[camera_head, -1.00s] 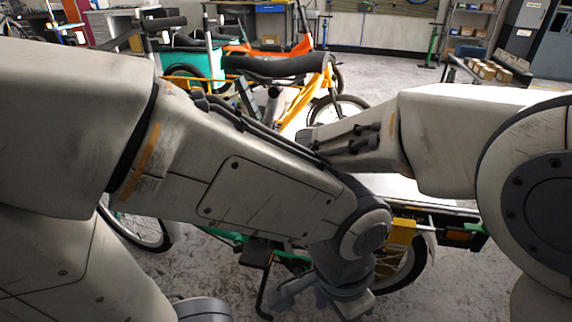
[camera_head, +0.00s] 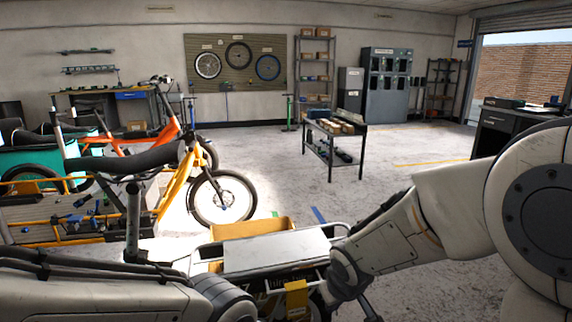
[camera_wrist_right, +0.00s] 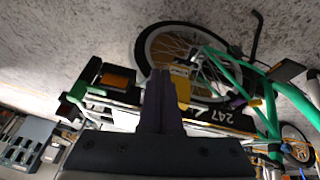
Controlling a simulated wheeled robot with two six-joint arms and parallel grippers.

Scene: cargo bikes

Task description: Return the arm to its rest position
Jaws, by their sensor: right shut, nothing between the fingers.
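My right arm (camera_head: 455,215) comes in from the right in the head view, bent down beside the rear of a cargo bike. My right gripper (camera_wrist_right: 162,100) shows in the right wrist view with its two dark fingers together and nothing between them. In the head view only a dark part of the right gripper (camera_head: 370,308) shows at the bottom edge. My left arm (camera_head: 110,295) lies low along the bottom left, and its gripper is out of the picture.
A bike rack with a pale flat top (camera_head: 275,250) and a yellow bin (camera_head: 252,228) stands close in front of my arms. A yellow cargo bike (camera_head: 175,190) is at the left. A low table with boxes (camera_head: 333,128) stands farther back.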

